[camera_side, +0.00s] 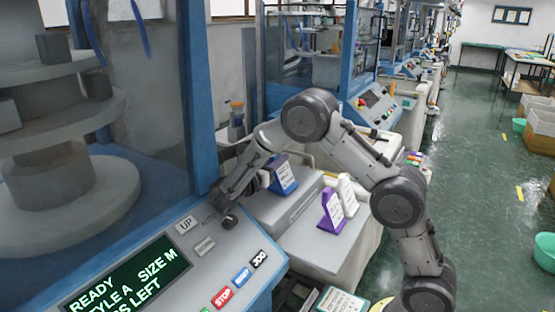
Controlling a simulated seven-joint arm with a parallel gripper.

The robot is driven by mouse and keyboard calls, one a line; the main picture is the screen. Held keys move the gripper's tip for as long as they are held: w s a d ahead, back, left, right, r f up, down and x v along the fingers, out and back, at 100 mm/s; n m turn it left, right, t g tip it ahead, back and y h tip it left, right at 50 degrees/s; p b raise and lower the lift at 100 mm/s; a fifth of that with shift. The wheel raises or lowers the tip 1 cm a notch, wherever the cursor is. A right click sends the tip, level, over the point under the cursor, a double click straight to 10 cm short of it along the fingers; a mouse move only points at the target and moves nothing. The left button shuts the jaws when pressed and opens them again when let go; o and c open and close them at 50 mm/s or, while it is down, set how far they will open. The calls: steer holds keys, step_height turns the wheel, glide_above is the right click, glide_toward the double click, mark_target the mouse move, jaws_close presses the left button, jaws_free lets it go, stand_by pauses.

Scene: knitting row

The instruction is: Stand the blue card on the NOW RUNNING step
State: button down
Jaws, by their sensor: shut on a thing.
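The blue card (285,175), with a white printed face, is upright with a slight backward lean at the raised grey step (288,213). Its lower edge is at or just above the step's top; I cannot tell whether it touches. My gripper (267,178) is at the card's left side, shut on it. The fingers are small and partly hidden by the card and my wrist. No NOW RUNNING lettering is readable on the step.
A purple card (332,212) and a white card (347,195) stand on the lower pale surface (325,246) to the right. The machine's control panel (190,262), with a lit display and buttons, is at the front left. Blue machine frames rise behind.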

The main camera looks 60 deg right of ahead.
steer(key=c, duration=0.8)
jaws_free()
steer(key=shift+f, duration=0.1)
steer(key=a, duration=0.7)
steer(key=shift+a, duration=0.3)
